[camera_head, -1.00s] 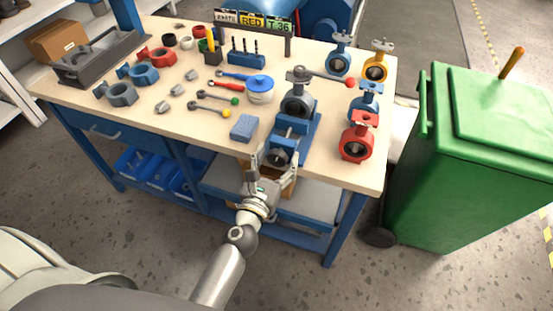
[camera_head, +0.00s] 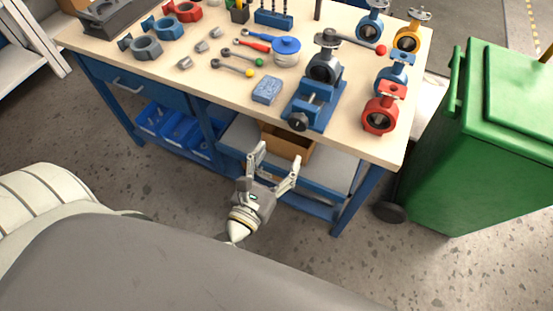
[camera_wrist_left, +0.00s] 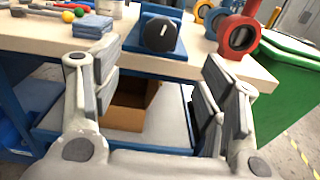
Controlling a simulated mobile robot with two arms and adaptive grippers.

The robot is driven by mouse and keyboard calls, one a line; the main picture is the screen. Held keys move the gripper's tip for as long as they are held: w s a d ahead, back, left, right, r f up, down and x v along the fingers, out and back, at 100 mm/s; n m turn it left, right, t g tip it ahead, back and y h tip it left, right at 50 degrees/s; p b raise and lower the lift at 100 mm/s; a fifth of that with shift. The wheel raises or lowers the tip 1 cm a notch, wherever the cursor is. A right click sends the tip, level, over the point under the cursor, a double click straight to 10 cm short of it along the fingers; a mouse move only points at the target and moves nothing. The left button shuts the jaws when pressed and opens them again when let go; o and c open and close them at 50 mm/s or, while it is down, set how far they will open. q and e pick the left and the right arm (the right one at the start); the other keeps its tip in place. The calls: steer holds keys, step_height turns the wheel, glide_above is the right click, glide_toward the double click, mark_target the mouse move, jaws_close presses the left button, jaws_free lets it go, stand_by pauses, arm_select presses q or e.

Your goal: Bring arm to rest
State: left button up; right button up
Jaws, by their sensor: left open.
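My left gripper (camera_head: 274,168) is open and empty in the head view. It hangs in front of the workbench (camera_head: 180,85), below the tabletop's front edge and apart from it. In the left wrist view its two fingers (camera_wrist_left: 152,100) stand wide apart with nothing between them. Beyond them are the bench's lower shelf and a cardboard box (camera_wrist_left: 128,105). A blue vise (camera_head: 316,103) on the bench holds a grey valve (camera_head: 324,68) with a red-knobbed lever. My right gripper is not seen.
Red (camera_head: 381,108), blue (camera_head: 391,75) and yellow (camera_head: 410,40) valves stand at the bench's right side. A green bin (camera_head: 470,150) stands right of the bench. The floor in front is clear.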

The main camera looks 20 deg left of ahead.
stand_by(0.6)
arm_select(q)
steer(key=s+f+m+g+h, duration=0.1)
steer(key=s+f+m+g, duration=0.2)
steer(key=f+m, duration=0.65)
steer(key=s+f+m+g+p, duration=0.1)
steer(key=s+f+m+g, duration=0.35)
steer(key=f, duration=0.85)
steer(key=s+f+m+g+h, duration=0.1)
steer(key=f+m, duration=0.8)
steer(key=f, duration=0.2)
steer(key=s+a+f+m+g+y, duration=0.1)
steer(key=s+a+f+m+g, duration=0.3)
steer(key=s+f+m, duration=0.3)
steer(key=s+a+f+m+g+y, duration=0.1)
steer(key=s+a+f+m+g, duration=0.3)
steer(key=s, duration=1.1)
step_height(320, 180, down, 4)
steer(key=m+p, duration=0.1)
steer(key=m, duration=0.2)
steer(key=shift+s+f+m+y, duration=0.15)
steer(key=shift+s+m+y, duration=0.15)
steer(key=shift+m, duration=0.1)
steer(key=shift+g, duration=0.25)
